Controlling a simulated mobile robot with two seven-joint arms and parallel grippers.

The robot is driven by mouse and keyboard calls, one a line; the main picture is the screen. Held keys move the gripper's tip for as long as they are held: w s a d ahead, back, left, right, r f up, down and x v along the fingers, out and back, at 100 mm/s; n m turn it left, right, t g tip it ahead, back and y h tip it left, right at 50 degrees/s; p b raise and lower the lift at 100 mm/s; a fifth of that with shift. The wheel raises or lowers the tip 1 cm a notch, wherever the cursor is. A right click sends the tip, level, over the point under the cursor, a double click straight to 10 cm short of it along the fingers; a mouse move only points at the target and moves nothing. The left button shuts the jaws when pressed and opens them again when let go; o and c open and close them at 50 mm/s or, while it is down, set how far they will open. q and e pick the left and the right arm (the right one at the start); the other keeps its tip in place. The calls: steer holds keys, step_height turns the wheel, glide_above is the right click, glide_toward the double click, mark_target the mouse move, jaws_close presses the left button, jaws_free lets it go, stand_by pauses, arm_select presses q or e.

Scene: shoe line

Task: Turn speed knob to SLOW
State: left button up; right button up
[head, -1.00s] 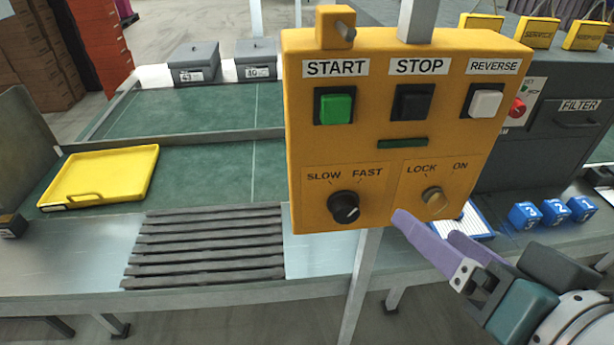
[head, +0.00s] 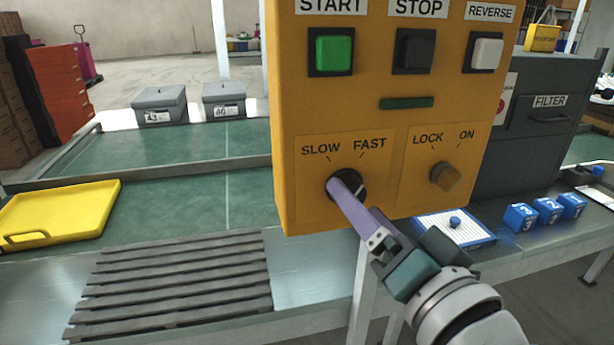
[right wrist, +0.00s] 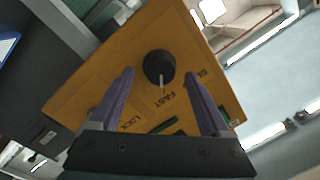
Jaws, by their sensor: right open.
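The speed knob (head: 356,187) is a round black dial with a white mark, below the SLOW and FAST labels on the yellow control panel (head: 400,125). Its mark points up and to the right, toward the FAST side. My right gripper (head: 347,188) is in front of the knob, and one purple finger hides part of it. In the right wrist view the gripper (right wrist: 158,75) is open, with the knob (right wrist: 158,66) showing between the fingertips. I cannot tell whether either finger touches it. My left gripper is not in view.
The LOCK/ON switch (head: 445,176) sits right of the knob. The green START (head: 334,52), black STOP (head: 414,51) and white REVERSE (head: 486,53) buttons are above. A yellow tray (head: 62,209) and blue numbered blocks (head: 547,210) lie on the bench.

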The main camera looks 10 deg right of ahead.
steer(key=shift+w+a, duration=0.15)
steer(key=shift+w, duration=0.95)
steer(key=shift+s, duration=0.1)
jaws_close()
